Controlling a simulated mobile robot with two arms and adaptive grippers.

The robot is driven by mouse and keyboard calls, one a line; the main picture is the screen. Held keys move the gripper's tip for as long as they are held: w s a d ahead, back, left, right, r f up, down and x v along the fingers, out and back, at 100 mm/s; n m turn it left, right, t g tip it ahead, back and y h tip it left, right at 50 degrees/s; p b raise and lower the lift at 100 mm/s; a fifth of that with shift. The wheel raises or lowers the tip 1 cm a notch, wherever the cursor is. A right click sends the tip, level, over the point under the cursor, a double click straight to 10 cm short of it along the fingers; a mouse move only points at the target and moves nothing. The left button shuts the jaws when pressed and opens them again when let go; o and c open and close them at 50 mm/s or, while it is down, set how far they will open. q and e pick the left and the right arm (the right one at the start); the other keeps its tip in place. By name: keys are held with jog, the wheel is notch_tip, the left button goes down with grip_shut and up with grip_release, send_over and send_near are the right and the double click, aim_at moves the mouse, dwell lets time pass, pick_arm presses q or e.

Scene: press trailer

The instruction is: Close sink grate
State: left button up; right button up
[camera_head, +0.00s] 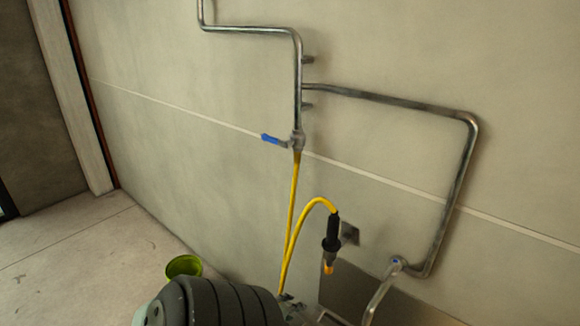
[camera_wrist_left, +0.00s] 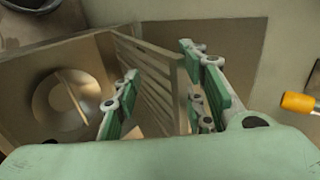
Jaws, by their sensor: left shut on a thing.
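The sink grate (camera_wrist_left: 150,72) is a slatted panel standing tilted up over the sink (camera_wrist_left: 32,85) in the left wrist view. My left gripper (camera_wrist_left: 158,62) has one green-padded finger on each side of the grate and is shut on it. The round drain (camera_wrist_left: 72,100) shows in the basin to the left of the grate. The lower part of the grate is partly hidden by the fingers. In the head view the sink's back panel (camera_head: 350,292) shows at the bottom edge, and the grate cannot be made out there. My right gripper is in neither view.
A faucet (camera_head: 382,290) rises at the sink's right. A yellow hose (camera_head: 292,225) ends in a black and orange nozzle (camera_head: 331,243) at the wall. A blue-handled valve (camera_head: 270,139) and metal pipes (camera_head: 400,101) are above. A green bucket (camera_head: 183,267) stands on open floor at left.

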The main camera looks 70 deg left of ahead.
pick_arm(q)
jog(key=s+f, duration=0.1)
jog(key=s+d+f, duration=0.1)
jog(key=s+f, duration=0.1)
jog(key=shift+s+d+f, duration=0.15)
jog(key=shift+s+d, duration=0.05)
jog(key=shift+d, duration=0.15)
dwell(0.3)
jog(key=w+r+p+v, duration=0.1)
jog(key=p+v, duration=0.8)
jog(key=v, duration=0.1)
jog(key=shift+s+r, duration=0.25)
jog(key=shift+r, duration=0.1)
jog(key=shift+a, duration=0.15)
dwell(0.9)
